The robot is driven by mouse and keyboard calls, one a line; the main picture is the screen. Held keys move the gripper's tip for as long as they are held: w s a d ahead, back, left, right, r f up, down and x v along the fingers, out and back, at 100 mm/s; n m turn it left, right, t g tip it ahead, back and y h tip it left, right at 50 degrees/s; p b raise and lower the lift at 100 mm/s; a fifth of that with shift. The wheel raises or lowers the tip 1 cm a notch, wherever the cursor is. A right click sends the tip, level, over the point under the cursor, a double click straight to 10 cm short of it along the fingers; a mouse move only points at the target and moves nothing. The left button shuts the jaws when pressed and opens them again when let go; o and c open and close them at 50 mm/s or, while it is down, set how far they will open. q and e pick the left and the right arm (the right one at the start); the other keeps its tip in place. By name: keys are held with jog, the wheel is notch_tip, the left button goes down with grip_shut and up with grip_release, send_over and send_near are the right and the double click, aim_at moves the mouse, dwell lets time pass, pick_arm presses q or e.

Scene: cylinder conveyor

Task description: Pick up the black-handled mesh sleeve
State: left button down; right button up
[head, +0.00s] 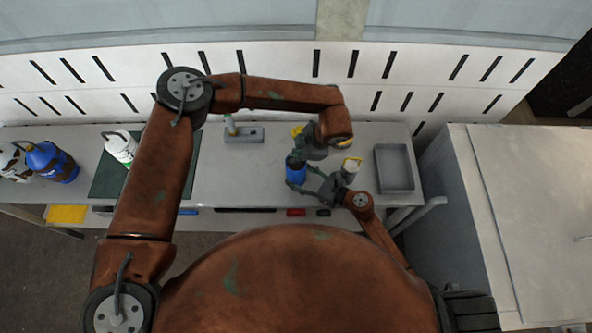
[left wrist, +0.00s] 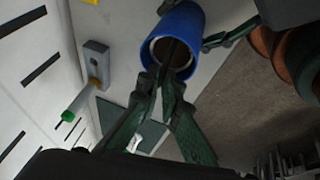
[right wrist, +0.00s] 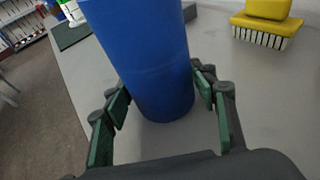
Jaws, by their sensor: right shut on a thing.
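A blue cylindrical container (head: 295,172) stands on the grey bench, below my left gripper (head: 302,157). In the left wrist view its open top (left wrist: 183,20) shows a dark, thin upright piece (left wrist: 170,48) inside, perhaps the black handle. The mesh itself cannot be made out. The left fingers (left wrist: 163,82) are close together at the container's mouth, around or beside the dark piece; whether they grip it is unclear. My right gripper (head: 312,180) is shut on the container's side; its fingers (right wrist: 160,92) flank the blue wall (right wrist: 150,45) in the right wrist view.
A yellow brush (right wrist: 262,32) and a white yellow-topped container (head: 350,171) are close to my right gripper. A grey tray (head: 395,168) lies to the right. A grey block holder (head: 240,135) is behind left. Bottles (head: 50,162) stand far left.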

pick_arm(q)
jog(key=shift+r, duration=0.15)
notch_tip(320, 180, up, 18)
dwell(0.7)
pick_arm(e)
jog(key=o, duration=1.4)
jog(key=shift+c, duration=0.2)
jog(key=v, duration=1.1)
jog(key=shift+s+d+r, duration=0.15)
jog(key=shift+s+d, duration=0.05)
jog(key=shift+s+d+r, duration=0.1)
jog(key=shift+d+r, duration=0.05)
jog(key=shift+r, duration=0.15)
pick_arm(q)
notch_tip(320, 180, up, 5)
jog(key=p, duration=0.3)
pick_arm(e)
notch_tip(320, 180, up, 3)
jog(key=shift+r, duration=0.1)
